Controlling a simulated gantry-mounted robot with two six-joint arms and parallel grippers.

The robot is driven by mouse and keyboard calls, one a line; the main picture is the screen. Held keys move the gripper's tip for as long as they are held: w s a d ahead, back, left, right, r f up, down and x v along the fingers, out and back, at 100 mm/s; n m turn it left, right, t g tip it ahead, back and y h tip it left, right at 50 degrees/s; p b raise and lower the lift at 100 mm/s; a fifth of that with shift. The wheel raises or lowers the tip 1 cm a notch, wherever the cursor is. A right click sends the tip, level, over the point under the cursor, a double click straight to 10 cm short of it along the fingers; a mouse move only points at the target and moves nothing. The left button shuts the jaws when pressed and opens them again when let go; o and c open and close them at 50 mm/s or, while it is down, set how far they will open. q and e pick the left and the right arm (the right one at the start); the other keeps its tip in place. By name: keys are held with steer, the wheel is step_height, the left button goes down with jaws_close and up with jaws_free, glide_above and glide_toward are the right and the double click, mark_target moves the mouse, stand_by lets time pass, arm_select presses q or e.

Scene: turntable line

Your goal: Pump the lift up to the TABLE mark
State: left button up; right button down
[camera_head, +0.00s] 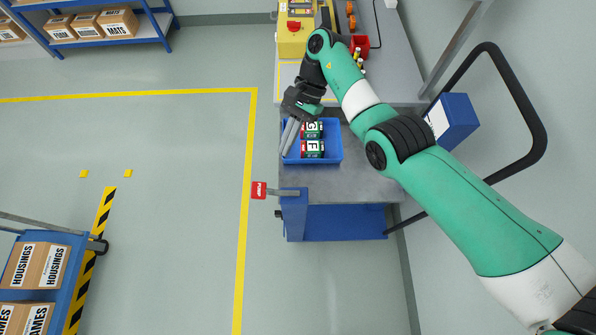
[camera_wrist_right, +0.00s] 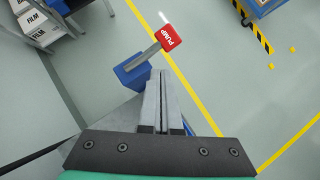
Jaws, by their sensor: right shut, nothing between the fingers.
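The lift has a grey platform (camera_head: 350,187) and a blue body (camera_head: 345,222), standing against the front of a grey workbench. Its pump lever ends in a red PUMP pad (camera_head: 259,190), sticking out to the left at the near left corner. The pad also shows in the right wrist view (camera_wrist_right: 168,36), beyond my fingertips. My right gripper (camera_head: 287,152) is shut and empty above the left side of a blue bin, apart from the pad. I cannot make out a TABLE mark. My left gripper is not in view.
The blue bin (camera_head: 335,155) on the platform holds several lettered blocks (camera_head: 312,148). A black push handle (camera_head: 530,110) rises to the right. A yellow machine (camera_head: 292,42) stands on the workbench (camera_head: 393,60). The floor left of the lift is clear, with a yellow line (camera_head: 246,200).

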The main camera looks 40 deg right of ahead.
steer(key=n, duration=0.1)
glide_toward(259, 189)
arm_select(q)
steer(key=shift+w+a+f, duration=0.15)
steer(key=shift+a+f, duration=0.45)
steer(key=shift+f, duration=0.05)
arm_select(e)
steer(key=shift+w+r, duration=0.2)
steer(key=shift+r, duration=0.2)
steer(key=shift+a+f, duration=0.1)
steer(key=shift+b+x, duration=0.35)
steer(key=shift+x, duration=3)
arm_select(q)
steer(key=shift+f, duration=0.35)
arm_select(e)
steer(key=shift+s+f, duration=0.1)
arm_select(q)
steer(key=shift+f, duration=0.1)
